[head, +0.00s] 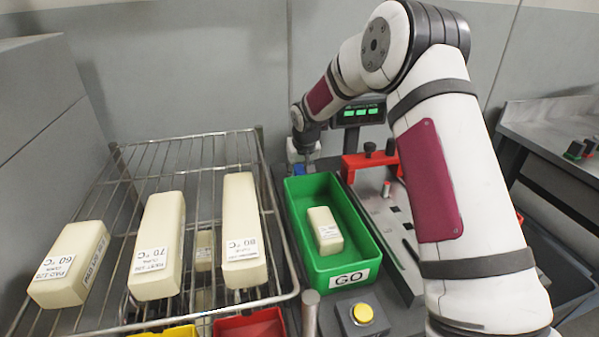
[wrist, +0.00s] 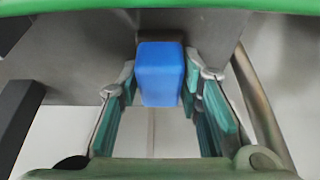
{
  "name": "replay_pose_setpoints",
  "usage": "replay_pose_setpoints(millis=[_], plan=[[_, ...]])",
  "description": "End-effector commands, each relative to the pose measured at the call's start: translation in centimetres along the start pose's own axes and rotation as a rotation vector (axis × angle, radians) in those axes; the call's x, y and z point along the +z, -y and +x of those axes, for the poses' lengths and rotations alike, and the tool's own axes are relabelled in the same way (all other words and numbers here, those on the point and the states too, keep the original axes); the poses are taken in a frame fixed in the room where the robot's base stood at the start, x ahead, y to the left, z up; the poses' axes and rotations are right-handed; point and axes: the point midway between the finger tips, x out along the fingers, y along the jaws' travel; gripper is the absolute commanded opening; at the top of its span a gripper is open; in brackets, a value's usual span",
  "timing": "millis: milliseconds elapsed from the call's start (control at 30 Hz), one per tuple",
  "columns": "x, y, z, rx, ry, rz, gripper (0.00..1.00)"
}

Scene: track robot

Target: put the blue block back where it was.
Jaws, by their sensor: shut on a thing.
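The blue block (wrist: 161,74) stands between the two teal finger pads of my gripper (wrist: 163,100) in the wrist view. My gripper is shut on it. In the head view my gripper (head: 304,157) is small and far off, just behind the far left end of the green bin. A bit of the blue block (head: 299,169) shows under it there. I cannot tell whether the block touches the surface below.
The green GO bin (head: 357,276) holds one cream block (head: 325,230). A wire rack (head: 160,150) with several cream blocks stands to the left. A red fixture (head: 368,163), a scale display (head: 360,113) and a yellow button (head: 363,314) are nearby.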

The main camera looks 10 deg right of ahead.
Motion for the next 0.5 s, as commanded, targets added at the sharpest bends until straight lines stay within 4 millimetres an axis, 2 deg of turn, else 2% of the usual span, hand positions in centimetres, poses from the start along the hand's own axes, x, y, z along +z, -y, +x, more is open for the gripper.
replay_pose_setpoints(millis=[200, 233, 300, 500], plan=[[0.12, 0.0, 0.32, 0.0, 0.001, -0.001, 0.0], [0.13, -0.01, 0.3, 0.0, 0.001, -0.001, 0.37], [0.13, -0.01, 0.26, 0.0, 0.001, 0.0, 0.53], [0.12, -0.01, 0.24, 0.0, 0.001, 0.0, 0.53]])
